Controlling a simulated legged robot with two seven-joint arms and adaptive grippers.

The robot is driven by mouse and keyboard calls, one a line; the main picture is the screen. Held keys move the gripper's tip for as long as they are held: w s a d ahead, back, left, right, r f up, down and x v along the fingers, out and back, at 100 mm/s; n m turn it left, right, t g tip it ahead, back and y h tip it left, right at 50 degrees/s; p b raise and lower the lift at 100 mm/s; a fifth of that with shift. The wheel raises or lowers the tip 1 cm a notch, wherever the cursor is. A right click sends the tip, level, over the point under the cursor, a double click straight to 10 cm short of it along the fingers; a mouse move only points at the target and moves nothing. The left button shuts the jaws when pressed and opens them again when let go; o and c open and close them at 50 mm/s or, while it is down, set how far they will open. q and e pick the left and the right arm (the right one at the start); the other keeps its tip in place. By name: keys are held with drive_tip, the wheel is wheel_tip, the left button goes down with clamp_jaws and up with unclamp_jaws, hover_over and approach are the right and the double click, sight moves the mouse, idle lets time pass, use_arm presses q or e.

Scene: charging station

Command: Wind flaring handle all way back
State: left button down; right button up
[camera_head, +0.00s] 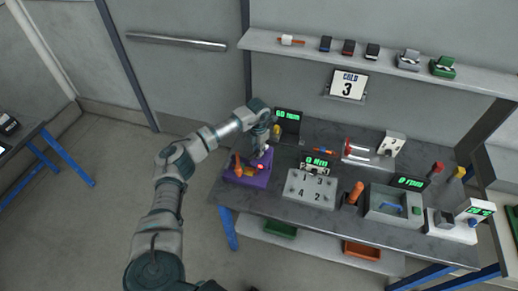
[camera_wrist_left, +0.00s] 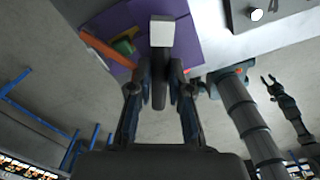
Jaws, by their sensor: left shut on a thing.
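The purple flaring station (camera_head: 240,179) sits at the left end of the dark workbench, with small orange and red parts on it. My left gripper (camera_head: 265,151) reaches down over its right side. In the left wrist view, my left gripper (camera_wrist_left: 160,92) is shut on a dark upright handle (camera_wrist_left: 159,62) with a pale square end (camera_wrist_left: 161,32), above the purple base (camera_wrist_left: 187,45). The handle's lower part and its exact angle are hard to make out. My right gripper (camera_wrist_left: 270,82) appears small at the right of the wrist view, fingers apart and empty, away from the station.
A display reading 60 (camera_head: 288,115) stands behind the station. The numbered grey plate (camera_head: 309,189), an orange handle (camera_head: 356,192) and a grey tray (camera_head: 392,207) are to the right. A shelf (camera_head: 340,49) hangs above. Open floor lies left of the bench.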

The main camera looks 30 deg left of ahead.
use_arm(q)
drive_tip(key=shift+s+a+f+n, duration=0.1)
drive_tip(key=shift+n, duration=0.2)
idle(0.4)
drive_tip(key=c, duration=1.1)
unclamp_jaws()
drive_tip(key=shift+c, duration=0.2)
drive_tip(key=shift+o, duration=0.3)
drive_tip(key=shift+s+a, duration=0.1)
drive_tip(key=shift+r, duration=0.35)
wheel_tip(320, 180, up, 11)
drive_tip(key=shift+a+r, duration=0.1)
